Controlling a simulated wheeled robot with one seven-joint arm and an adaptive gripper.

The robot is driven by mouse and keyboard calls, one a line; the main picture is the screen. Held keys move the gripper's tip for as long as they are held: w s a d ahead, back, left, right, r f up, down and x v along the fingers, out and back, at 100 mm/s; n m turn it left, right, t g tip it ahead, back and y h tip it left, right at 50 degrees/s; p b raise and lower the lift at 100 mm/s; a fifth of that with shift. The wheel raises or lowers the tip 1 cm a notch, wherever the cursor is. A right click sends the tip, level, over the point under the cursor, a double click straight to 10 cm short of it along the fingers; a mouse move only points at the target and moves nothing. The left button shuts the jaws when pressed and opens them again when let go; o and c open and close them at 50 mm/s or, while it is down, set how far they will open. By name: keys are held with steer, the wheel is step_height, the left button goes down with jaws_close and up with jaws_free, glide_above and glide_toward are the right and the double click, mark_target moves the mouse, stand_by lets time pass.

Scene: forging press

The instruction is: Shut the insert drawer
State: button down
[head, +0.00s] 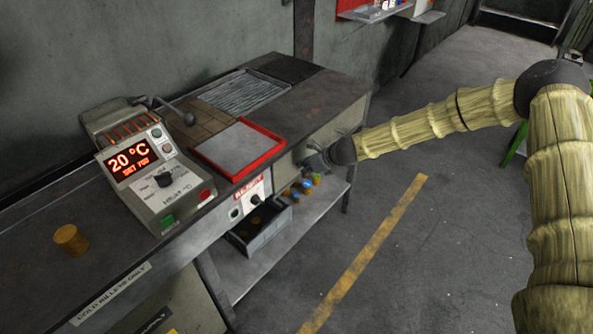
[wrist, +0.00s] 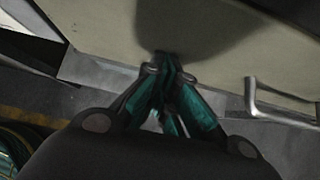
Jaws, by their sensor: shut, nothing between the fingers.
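A plain grey-beige front panel (head: 340,125), which looks like the insert drawer's front, is at the right end of the bench. In the wrist view the panel (wrist: 105,45) fills the top, with a bent metal handle (wrist: 254,98) at right. My gripper (head: 308,161) is at the panel's face in the head view. In the wrist view my gripper (wrist: 165,62) is shut and empty, its fingertips at the panel, left of the handle. They look touching or very close. My arm hides part of the front, and I cannot tell how far the drawer stands out.
On the bench are a red-rimmed tray (head: 240,148) and a control box (head: 155,170) reading 20 °C. A brown cylinder (head: 71,239) stands at left. A dark bin (head: 258,228) and small coloured pieces (head: 302,187) are on the lower shelf. Floor right of the bench is clear.

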steer(key=shift+w+a+r, duration=0.1)
steer(key=shift+w+r, duration=0.05)
steer(key=shift+r, duration=0.05)
stand_by(0.3)
steer(key=shift+s+f, duration=0.15)
steer(key=shift+s, duration=0.1)
steer(key=s+d+f+b+v, duration=0.1)
steer(key=f+v, duration=0.1)
steer(key=v, duration=1)
steer(key=shift+s+d+r, duration=0.25)
steer(key=shift+s+d, duration=0.1)
steer(key=shift+d, duration=0.2)
steer(key=s+a+f+n+g+h, duration=0.3)
steer(key=s+f+n, duration=0.7)
steer(key=s+f, duration=1.05)
steer(key=s+d+f+n+g+h, duration=0.1)
steer(key=s+d+n, duration=0.1)
steer(key=s+n, duration=0.3)
steer(key=s+d+f+n+g+h, duration=0.1)
steer(key=s+n, duration=0.5)
steer(key=s, duration=0.8)
steer(key=s+d+f+n+g+h, duration=0.1)
steer(key=s+d+f+n, duration=0.2)
steer(key=s, duration=0.7)
steer(key=shift+d+n, duration=0.9)
steer(key=shift+n, duration=0.3)
